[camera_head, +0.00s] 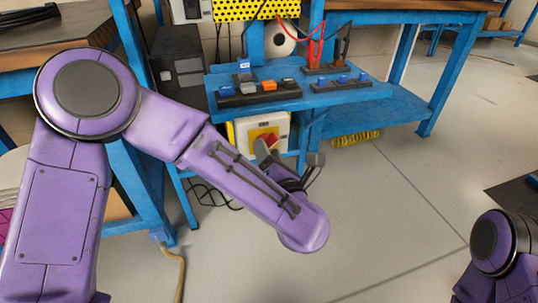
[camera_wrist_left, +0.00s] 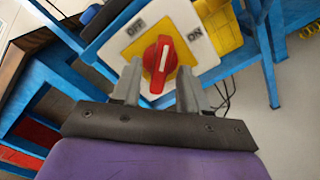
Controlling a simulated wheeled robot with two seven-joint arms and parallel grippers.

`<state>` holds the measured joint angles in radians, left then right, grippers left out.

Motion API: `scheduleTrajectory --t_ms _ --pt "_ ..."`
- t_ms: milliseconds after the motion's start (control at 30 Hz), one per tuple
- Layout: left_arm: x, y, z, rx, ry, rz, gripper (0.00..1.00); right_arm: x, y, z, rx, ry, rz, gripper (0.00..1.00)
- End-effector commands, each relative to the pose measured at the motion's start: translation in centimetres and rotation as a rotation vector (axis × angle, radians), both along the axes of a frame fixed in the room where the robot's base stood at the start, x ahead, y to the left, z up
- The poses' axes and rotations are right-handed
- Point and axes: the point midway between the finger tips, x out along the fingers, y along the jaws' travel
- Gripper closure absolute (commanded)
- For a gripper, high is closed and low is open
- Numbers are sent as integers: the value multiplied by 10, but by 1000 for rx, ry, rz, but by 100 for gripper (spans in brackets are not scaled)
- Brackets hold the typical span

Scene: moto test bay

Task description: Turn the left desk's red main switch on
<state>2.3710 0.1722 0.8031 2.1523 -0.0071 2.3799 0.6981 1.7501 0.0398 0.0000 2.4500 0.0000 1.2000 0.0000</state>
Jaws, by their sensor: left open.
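The red main switch (camera_head: 268,140) is a rotary knob on a yellow plate in a white box, below the left desk's blue shelf. In the left wrist view the red knob (camera_wrist_left: 159,64) fills the middle, with OFF printed at its upper left and ON at its upper right. Its white mark points up, between the two words. My left gripper (camera_head: 290,156) is open in front of the box. In the wrist view its fingers (camera_wrist_left: 159,83) stand on both sides of the knob's lower part; I cannot tell whether they touch it. My right gripper is out of view.
The blue shelf (camera_head: 340,97) above the switch carries button boxes (camera_head: 262,91). A blue desk leg (camera_head: 303,140) stands just right of the switch box. Cables hang below it.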

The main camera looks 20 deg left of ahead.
Motion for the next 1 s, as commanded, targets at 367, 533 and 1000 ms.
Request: scheduleTrajectory --t_ms 367,533,1000 --pt "0 0 0 0 1 -1 100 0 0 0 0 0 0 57" --pt "0 0 1 10 8 -1 100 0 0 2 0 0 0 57" --pt "-1 -1 6 239 162 -3 100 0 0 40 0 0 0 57"
